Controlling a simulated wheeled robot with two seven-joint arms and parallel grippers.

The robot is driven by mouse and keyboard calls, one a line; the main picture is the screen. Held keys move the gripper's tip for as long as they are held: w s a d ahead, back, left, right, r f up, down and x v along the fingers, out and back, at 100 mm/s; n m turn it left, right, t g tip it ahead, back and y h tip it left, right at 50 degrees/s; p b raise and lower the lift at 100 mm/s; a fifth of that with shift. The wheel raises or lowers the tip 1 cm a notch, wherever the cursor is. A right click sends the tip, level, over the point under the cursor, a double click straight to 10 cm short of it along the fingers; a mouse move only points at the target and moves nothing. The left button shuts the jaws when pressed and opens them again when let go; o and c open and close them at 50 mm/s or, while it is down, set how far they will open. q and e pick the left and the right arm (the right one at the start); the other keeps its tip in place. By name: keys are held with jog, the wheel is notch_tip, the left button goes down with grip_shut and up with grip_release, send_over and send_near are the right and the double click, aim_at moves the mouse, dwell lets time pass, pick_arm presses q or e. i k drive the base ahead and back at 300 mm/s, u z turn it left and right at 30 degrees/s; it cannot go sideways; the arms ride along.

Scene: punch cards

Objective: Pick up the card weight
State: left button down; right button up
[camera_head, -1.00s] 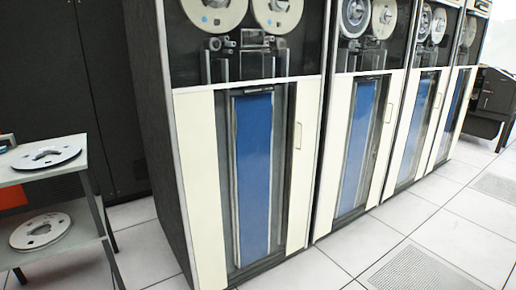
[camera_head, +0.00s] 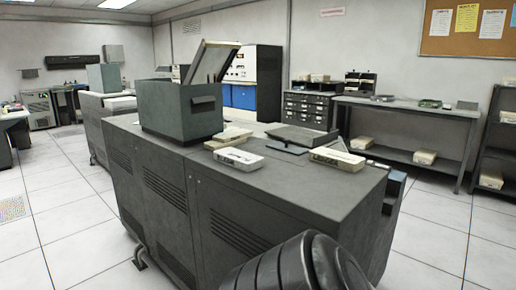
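I cannot make out the card weight for certain in this view. On the long dark grey cabinet (camera_head: 230,190) there are pale card decks or boxes, one near the front edge (camera_head: 238,159), one behind it (camera_head: 228,138) and one at the right (camera_head: 337,158). A small dark flat plate (camera_head: 287,148) lies between them, in front of a low grey tray-like part (camera_head: 301,136). Neither of my grippers is in view.
A grey box-shaped unit with a raised lid (camera_head: 181,112) stands on the cabinet's left part. A grey bench (camera_head: 400,110) and a dark shelf (camera_head: 497,140) stand at the right. White tiled floor (camera_head: 60,215) is free at the left.

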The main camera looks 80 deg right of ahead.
aim_at(285, 147)
jog(key=z, duration=0.55)
jog(key=i, duration=1.4)
jog(key=z, duration=2.2)
